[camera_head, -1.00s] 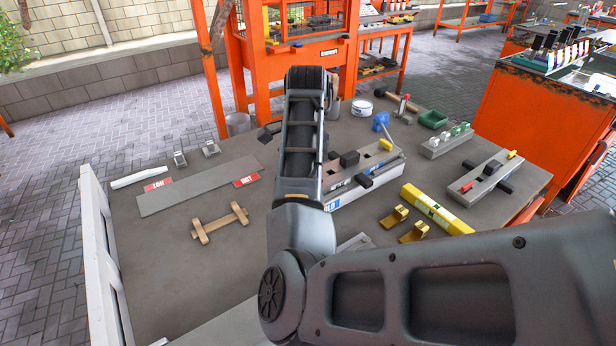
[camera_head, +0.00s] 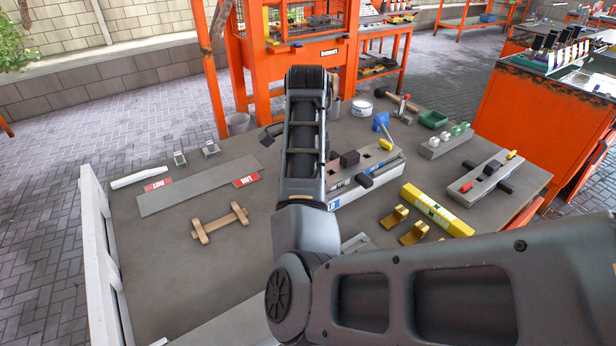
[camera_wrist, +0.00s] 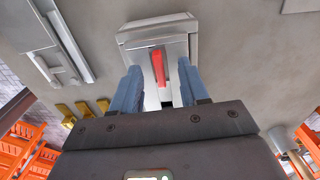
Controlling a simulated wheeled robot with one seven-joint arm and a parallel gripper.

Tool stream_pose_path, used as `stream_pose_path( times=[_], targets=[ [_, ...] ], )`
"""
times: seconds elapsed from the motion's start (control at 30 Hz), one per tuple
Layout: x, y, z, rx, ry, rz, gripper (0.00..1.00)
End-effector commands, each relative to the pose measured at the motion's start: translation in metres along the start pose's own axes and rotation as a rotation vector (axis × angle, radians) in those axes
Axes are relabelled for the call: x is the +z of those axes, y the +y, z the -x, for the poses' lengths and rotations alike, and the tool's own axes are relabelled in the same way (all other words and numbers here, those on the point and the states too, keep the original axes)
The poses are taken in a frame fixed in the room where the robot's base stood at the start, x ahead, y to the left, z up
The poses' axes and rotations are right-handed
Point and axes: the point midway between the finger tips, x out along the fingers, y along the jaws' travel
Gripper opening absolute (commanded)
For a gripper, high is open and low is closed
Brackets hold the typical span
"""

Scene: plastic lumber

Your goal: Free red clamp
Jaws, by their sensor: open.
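In the wrist view, a red clamp handle (camera_wrist: 158,67) stands out on the end of a pale grey block (camera_wrist: 128,38). My gripper (camera_wrist: 158,72) is open, its two blue fingers one on each side of the red handle. I cannot tell whether either finger touches it. In the head view, my arm hides my gripper and the near left end of the middle fixture (camera_head: 340,197). That fixture carries a black clamp (camera_head: 349,158) and a yellow handle (camera_head: 386,144); no red handle shows on its visible part.
A second fixture (camera_head: 483,180) with red, black and yellow handles lies at right. A yellow bar (camera_head: 436,210) and yellow brackets (camera_head: 394,217) lie nearby. At left are a long grey plate (camera_head: 200,188) and a wooden piece (camera_head: 220,222).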

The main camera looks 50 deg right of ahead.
Motion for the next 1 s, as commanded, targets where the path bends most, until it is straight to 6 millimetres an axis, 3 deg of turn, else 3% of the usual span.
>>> stream_pose_path(
  times=[0.7, 1.0],
  targets=[
    [0.0, -0.001, 0.063, -0.003, -0.001, -0.001, 0.45],
    [0.0, 0.0, 0.069, 0.0, 0.0, -0.001, 0.45]
  ],
)
